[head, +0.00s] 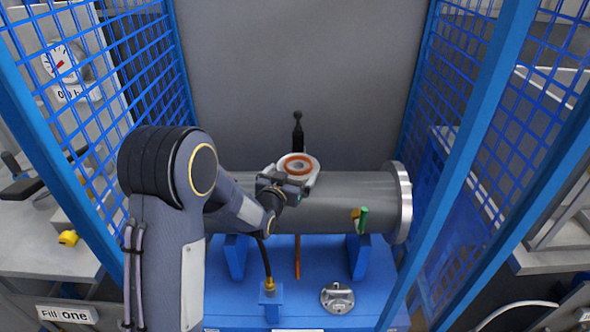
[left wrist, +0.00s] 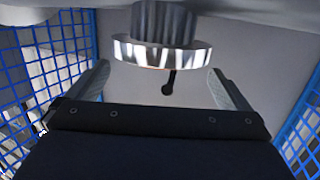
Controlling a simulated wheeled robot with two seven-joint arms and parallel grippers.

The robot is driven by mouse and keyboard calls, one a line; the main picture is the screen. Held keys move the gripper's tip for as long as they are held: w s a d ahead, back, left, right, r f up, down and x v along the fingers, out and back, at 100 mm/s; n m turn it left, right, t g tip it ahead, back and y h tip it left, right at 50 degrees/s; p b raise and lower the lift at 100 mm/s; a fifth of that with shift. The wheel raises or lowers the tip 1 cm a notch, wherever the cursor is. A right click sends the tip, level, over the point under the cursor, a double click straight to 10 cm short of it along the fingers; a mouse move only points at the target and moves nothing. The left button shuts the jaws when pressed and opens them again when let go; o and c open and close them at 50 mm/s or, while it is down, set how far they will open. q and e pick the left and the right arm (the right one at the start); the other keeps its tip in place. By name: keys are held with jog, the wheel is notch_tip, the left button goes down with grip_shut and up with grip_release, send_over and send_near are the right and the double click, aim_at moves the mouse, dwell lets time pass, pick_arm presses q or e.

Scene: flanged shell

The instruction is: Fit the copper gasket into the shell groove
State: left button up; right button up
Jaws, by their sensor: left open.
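The shell (head: 345,197) is a grey horizontal cylinder with a flange at its right end. On its top stands a short port with a pale round flange. A copper-coloured ring (head: 297,160), the gasket, lies on that flange's face; I cannot tell whether it sits down in the groove. My left gripper (head: 291,178) is at the port, open, partly hiding it. In the left wrist view the fingers (left wrist: 160,78) stand apart on either side of the shiny port flange (left wrist: 162,53), with no clear contact. The gasket does not show there. My right gripper is out of view.
Blue mesh panels (head: 460,150) stand left and right. A black knobbed post (head: 298,132) rises behind the port. A green-handled valve (head: 361,218) sits on the shell's front. A round metal fitting (head: 337,298) lies on the blue base (head: 385,312) below, near an upright hose.

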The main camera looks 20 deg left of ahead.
pick_arm(q)
jog(key=s, duration=0.2)
jog(key=s+r, duration=0.1)
jog(key=shift+s+a, duration=0.15)
jog(key=shift+s, duration=0.25)
